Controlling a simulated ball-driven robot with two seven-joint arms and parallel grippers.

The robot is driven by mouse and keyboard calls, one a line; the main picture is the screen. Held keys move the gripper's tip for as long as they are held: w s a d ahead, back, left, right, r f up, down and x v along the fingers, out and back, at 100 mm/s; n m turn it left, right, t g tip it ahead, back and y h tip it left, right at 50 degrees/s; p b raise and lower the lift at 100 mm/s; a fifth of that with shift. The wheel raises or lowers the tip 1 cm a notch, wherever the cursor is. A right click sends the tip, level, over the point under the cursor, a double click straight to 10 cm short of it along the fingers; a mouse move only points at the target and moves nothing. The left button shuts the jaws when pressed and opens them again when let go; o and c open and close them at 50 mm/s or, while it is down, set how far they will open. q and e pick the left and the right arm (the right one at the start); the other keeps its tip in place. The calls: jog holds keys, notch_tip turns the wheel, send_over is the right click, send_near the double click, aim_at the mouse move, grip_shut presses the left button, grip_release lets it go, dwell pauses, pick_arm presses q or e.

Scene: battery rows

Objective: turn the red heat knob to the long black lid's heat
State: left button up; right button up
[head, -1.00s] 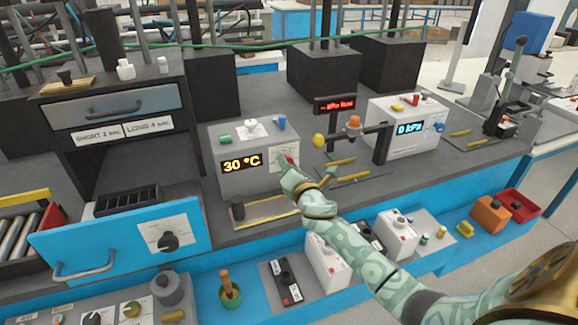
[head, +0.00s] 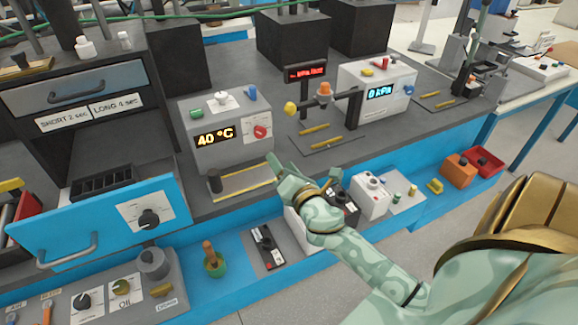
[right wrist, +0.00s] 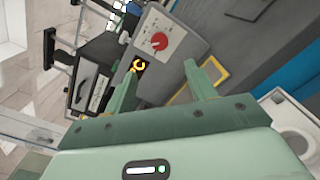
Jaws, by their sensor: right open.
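The red heat knob (head: 260,131) is on a white dial plate on the front of the grey heater box (head: 190,160). Its display (head: 215,136) reads 40 °C. The knob also shows in the right wrist view (right wrist: 160,41), beyond the fingers. My right gripper (head: 274,166) is below and slightly right of the knob, apart from it. In the right wrist view my right gripper (right wrist: 160,68) is open, with nothing between its fingers. I cannot tell which thing is the long black lid. My left gripper is out of view.
A blue drawer (head: 60,232) with a black knob (head: 148,219) stands open at the left. A grey box (head: 393,77) reading 0 kPa stands to the right.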

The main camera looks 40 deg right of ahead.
jog(key=shift+v, duration=1.5)
